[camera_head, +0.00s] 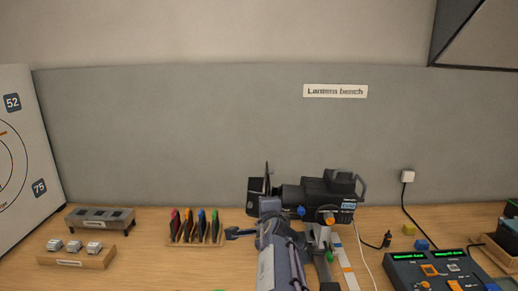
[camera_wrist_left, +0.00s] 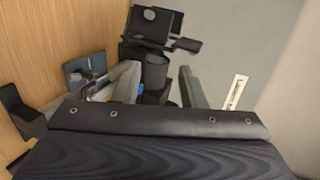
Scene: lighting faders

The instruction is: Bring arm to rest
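My left arm rises from the bottom middle of the head view. Its gripper (camera_head: 322,236) is in front of the black stage lantern (camera_head: 305,194), which stands at the back of the bench. In the left wrist view the two fingers of my left gripper (camera_wrist_left: 158,84) are spread apart. The lantern (camera_wrist_left: 157,72) shows beyond and between them. No object is clearly clamped, though whether a finger touches the lantern cannot be told. My arm hides part of the lantern's lower front. My right gripper is in neither view.
A control console (camera_head: 440,270) with green displays is at front right. A rack of coloured gel frames (camera_head: 196,241) stands left of my arm. A grey block (camera_head: 100,219) and a wooden holder (camera_head: 77,257) are far left. Bare bench shows at front left (camera_head: 160,275).

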